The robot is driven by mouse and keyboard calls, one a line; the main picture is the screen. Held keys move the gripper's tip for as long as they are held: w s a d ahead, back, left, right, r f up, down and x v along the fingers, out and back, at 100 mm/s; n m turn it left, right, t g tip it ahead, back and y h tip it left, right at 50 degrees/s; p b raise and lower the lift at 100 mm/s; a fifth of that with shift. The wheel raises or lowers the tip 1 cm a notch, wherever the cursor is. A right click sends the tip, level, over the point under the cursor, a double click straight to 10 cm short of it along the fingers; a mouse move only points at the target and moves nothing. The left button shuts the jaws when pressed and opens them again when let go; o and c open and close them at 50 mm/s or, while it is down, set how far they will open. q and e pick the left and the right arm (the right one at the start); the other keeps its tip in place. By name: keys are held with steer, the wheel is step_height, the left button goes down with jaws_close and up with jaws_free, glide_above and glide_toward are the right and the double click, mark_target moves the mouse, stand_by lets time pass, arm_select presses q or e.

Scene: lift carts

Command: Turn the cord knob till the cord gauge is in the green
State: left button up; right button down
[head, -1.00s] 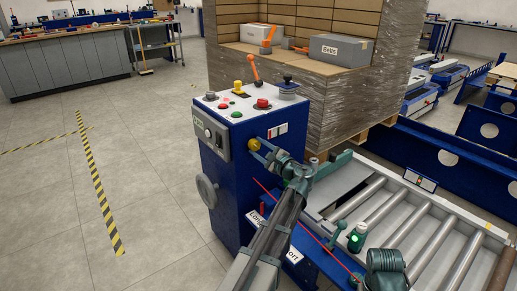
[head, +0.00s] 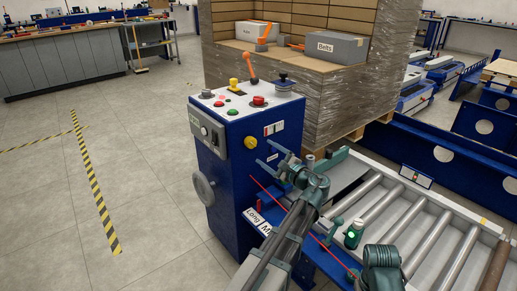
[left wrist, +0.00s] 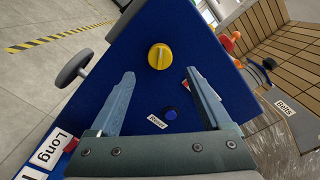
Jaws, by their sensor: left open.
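The yellow cord knob (head: 250,142) is on the side of the blue cabinet (head: 228,190). My left gripper (head: 267,154) is open and empty, in front of that face and apart from the knob. In the left wrist view the knob (left wrist: 159,56) shows beyond and between the open fingertips (left wrist: 161,73), its ridge about upright in the picture. A small gauge plate (head: 274,128) with red and white on it sits right of the knob. Its pointer is too small to read; in the left wrist view a finger mostly covers it. A thin red cord (head: 290,212) runs down from the cabinet.
A handwheel (head: 203,189) juts from the cabinet's left side. A roller conveyor (head: 400,232) lies to the right, with a wrapped pallet stack (head: 345,105) behind.

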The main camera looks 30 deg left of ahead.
arm_select(q)
steer(key=v, duration=0.6)
steer(key=shift+d, duration=0.35)
steer(key=shift+s, duration=0.15)
steer(key=s+d+f+n+g+h, duration=0.2)
steer(key=s+d+f+n+h, duration=0.15)
steer(key=s+d+f, duration=0.35)
steer(key=s+d+f+n+g+h, duration=0.2)
steer(key=s+d+f+h, duration=0.25)
steer(key=f, duration=0.45)
steer(key=s+d+f+n+g+h, duration=0.3)
steer(key=s+d+f+h, duration=0.35)
steer(key=s+d, duration=0.45)
step_height(320, 180, up, 36)
steer(key=d+p, duration=0.1)
steer(key=p, duration=3.4)
steer(key=shift+w+d+r+h+p, duration=0.2)
steer(key=shift+h+p, duration=0.1)
steer(key=shift+h, duration=0.15)
steer(key=shift+f, duration=0.1)
steer(key=shift+c, duration=0.3)
